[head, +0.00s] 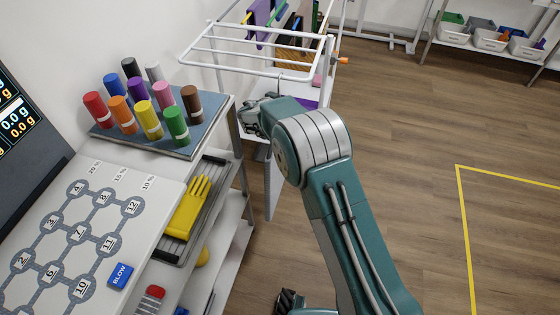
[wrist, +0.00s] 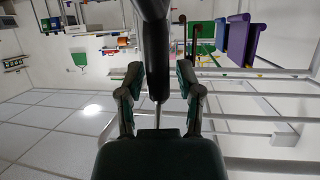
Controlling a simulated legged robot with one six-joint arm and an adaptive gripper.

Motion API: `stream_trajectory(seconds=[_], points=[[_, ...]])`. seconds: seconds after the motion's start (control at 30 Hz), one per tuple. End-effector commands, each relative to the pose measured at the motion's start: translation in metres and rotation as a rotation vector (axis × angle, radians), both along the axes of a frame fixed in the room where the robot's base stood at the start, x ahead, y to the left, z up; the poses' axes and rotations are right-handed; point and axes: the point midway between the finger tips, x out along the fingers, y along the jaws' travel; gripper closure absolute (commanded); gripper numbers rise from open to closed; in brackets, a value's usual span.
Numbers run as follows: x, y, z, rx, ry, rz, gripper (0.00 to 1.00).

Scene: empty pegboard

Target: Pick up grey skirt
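I cannot pick out a grey skirt with certainty in either view. A white drying rack (head: 262,58) stands at the top middle of the head view, with purple cloth (head: 259,14) and other coloured cloths hanging at its far end. The purple cloth also shows in the wrist view (wrist: 242,40), at the upper right. My gripper (head: 248,116) is low in front of the rack, beside the shelf unit, partly hidden by my arm.
A shelf unit (head: 228,165) at the left holds a blue board (head: 180,145) of coloured cylinders and a yellow glove (head: 187,208). White bins (head: 490,40) stand at the far right. The wooden floor (head: 410,130) at the right is clear, with yellow tape (head: 462,220).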

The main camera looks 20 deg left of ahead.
Motion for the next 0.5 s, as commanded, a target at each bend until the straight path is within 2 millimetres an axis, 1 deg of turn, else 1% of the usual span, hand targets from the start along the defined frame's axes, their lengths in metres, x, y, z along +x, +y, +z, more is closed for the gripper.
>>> stream_trajectory(seconds=[0.03,0.07,0.5], points=[[-0.0001,0.0,0.0,0.0,0.0,0.0,0.96],[-0.0001,0.0,0.0,0.0,0.0,0.0,1.0],[0.0003,-0.0002,0.0026,0.001,-0.001,0.0,1.0]])
